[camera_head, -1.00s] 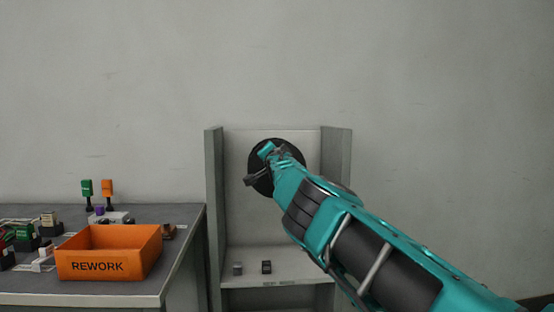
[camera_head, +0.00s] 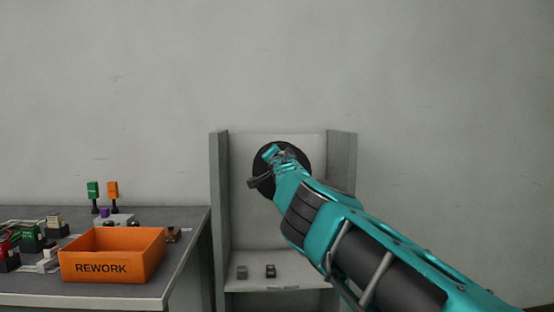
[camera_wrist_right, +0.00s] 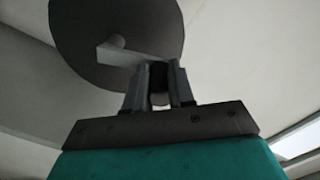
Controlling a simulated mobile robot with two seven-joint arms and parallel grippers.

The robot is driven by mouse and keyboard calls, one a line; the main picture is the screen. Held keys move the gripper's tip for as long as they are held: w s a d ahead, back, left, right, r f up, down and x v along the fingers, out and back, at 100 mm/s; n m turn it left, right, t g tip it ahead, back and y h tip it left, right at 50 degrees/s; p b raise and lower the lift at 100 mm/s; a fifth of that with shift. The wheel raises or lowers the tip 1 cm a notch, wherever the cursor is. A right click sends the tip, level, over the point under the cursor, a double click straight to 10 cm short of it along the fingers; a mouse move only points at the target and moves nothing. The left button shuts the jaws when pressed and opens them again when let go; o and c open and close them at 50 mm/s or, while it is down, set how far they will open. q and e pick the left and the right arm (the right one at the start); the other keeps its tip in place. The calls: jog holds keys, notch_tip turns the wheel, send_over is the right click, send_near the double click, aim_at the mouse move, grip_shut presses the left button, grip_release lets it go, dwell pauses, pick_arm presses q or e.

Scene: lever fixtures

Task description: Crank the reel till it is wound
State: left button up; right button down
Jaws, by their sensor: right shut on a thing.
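The reel (camera_head: 302,152) is a dark round disc on the back panel of a grey open-fronted fixture; my right arm covers much of it in the head view. In the right wrist view the reel (camera_wrist_right: 80,45) fills the upper left, with a pale crank arm (camera_wrist_right: 117,53) running across it from a round hub. My right gripper (camera_wrist_right: 160,78) is shut on the crank's dark handle (camera_wrist_right: 159,87) at the end of that arm. In the head view my right gripper (camera_head: 270,165) is in front of the disc. My left gripper is in neither view.
The fixture's side walls (camera_head: 220,215) stand left and right of the reel. Two small dark blocks (camera_head: 270,271) sit on its lower shelf. At left, a grey table (camera_head: 100,299) holds an orange REWORK bin (camera_head: 140,264) and several small parts.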

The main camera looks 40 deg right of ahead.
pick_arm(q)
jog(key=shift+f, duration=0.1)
pick_arm(e)
jog(key=shift+s+d+f, duration=0.1)
jog(key=shift+d+f, duration=0.15)
jog(key=shift+f, duration=0.25)
jog(key=shift+s+d+f, duration=0.1)
jog(key=shift+d+f, duration=0.1)
jog(key=shift+f, duration=0.25)
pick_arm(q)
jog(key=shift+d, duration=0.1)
pick_arm(e)
jog(key=c, duration=1)
grip_release()
jog(key=shift+o, duration=0.2)
